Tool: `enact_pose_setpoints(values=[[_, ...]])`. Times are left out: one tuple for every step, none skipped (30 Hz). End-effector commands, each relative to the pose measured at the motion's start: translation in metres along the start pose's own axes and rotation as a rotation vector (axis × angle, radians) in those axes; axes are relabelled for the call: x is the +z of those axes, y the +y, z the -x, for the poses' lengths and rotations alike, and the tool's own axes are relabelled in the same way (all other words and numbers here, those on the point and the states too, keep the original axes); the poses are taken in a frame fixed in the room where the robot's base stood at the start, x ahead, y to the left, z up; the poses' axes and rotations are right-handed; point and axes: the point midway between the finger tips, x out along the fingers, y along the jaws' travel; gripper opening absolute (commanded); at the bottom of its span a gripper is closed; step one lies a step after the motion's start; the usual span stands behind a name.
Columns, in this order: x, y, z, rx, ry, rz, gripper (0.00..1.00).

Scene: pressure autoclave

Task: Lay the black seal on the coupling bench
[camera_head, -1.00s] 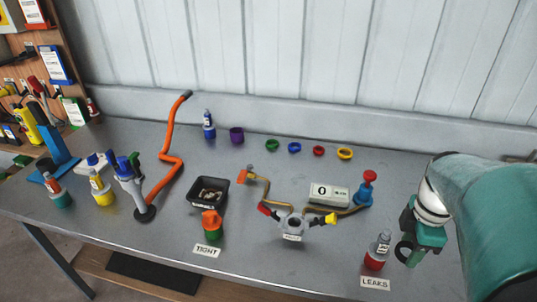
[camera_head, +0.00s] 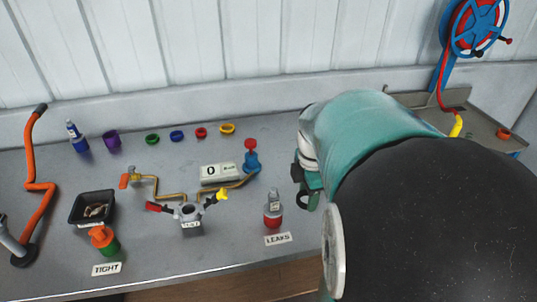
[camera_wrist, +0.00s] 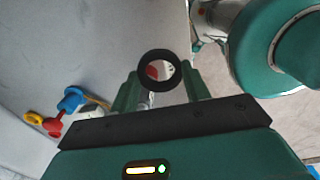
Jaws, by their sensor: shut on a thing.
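The black seal (camera_wrist: 160,70) is a dark ring held between the two green fingers of my gripper (camera_wrist: 160,88) in the wrist view. In the head view the seal (camera_head: 314,200) is a small dark ring by my gripper (camera_head: 306,188), partly hidden by my arm. My gripper is shut on it, above the right part of the grey bench (camera_head: 230,250), to the right of the LEAKS bottle. I cannot tell its exact height above the bench. The bench top also shows in the wrist view (camera_wrist: 70,50).
A red bottle (camera_head: 273,210) stands behind the LEAKS label (camera_head: 278,239). A three-armed grey coupling (camera_head: 188,213), a gauge box (camera_head: 218,172) and a black tray (camera_head: 92,207) stand farther left. Coloured rings (camera_head: 177,136) line the back. A blue hose reel (camera_head: 478,25) stands at right.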

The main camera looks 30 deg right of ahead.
Motion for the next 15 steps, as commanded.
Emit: enact_pose_setpoints(values=[[0.009,0.005,-0.006,-0.005,0.004,-0.004,0.25],[0.014,0.009,-0.008,-0.004,0.004,-0.004,0.25],[0.021,0.014,-0.012,-0.004,0.004,-0.003,0.25],[0.027,0.017,-0.015,-0.004,0.004,-0.005,0.25],[0.032,0.021,-0.018,-0.004,0.005,-0.005,0.25],[0.039,0.026,-0.022,-0.004,0.004,-0.004,0.25],[0.044,0.029,-0.024,-0.003,0.004,-0.004,0.25],[0.049,0.033,-0.027,-0.003,0.005,-0.004,0.25],[0.056,0.038,-0.031,-0.004,0.004,-0.003,0.25],[0.061,0.041,-0.034,-0.004,0.004,-0.003,0.25],[0.067,0.045,-0.036,-0.003,0.005,-0.004,0.25],[0.072,0.048,-0.043,-0.004,0.005,-0.003,0.25],[0.075,0.05,-0.049,-0.006,0.005,-0.002,0.25],[0.079,0.052,-0.054,-0.005,0.005,-0.003,0.25],[0.083,0.056,-0.061,-0.004,0.004,-0.002,0.25]])
